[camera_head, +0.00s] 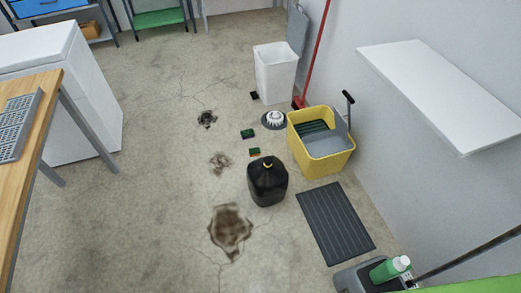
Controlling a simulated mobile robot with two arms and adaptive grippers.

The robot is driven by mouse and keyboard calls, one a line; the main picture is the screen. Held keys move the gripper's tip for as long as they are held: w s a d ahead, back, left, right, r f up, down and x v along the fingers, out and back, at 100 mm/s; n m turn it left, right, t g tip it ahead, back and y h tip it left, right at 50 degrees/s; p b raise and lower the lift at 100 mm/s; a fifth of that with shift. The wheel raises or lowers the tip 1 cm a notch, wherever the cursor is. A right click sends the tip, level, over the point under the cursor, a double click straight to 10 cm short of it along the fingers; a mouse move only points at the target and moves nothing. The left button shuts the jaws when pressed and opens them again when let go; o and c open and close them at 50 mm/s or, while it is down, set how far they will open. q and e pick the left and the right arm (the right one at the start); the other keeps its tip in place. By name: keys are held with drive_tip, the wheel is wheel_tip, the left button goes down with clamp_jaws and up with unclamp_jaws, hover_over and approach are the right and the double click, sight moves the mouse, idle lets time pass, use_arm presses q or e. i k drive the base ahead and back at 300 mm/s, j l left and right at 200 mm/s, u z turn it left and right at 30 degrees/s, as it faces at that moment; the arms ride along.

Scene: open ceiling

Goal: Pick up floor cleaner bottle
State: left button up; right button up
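A green bottle with a white cap (390,269) shows at the bottom right in the head view. It is tilted, with its cap towards the right, and sits on or in a grey object (350,279) cut off by the frame's lower edge. A black jug with a yellow ring at its top (267,183) stands upright on the floor near the middle. No label is readable on either, so I cannot tell for sure which is the floor cleaner. Neither of my grippers is in view.
A yellow mop bucket (322,166), a dark ribbed mat (335,222) and a white bin (274,75) stand along the right wall. Sponges (248,134) and dark stains (230,231) dot the floor. A wooden table (36,130) is at left. The left-middle floor is clear.

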sight(392, 268)
drive_tip(key=z, duration=1.95)
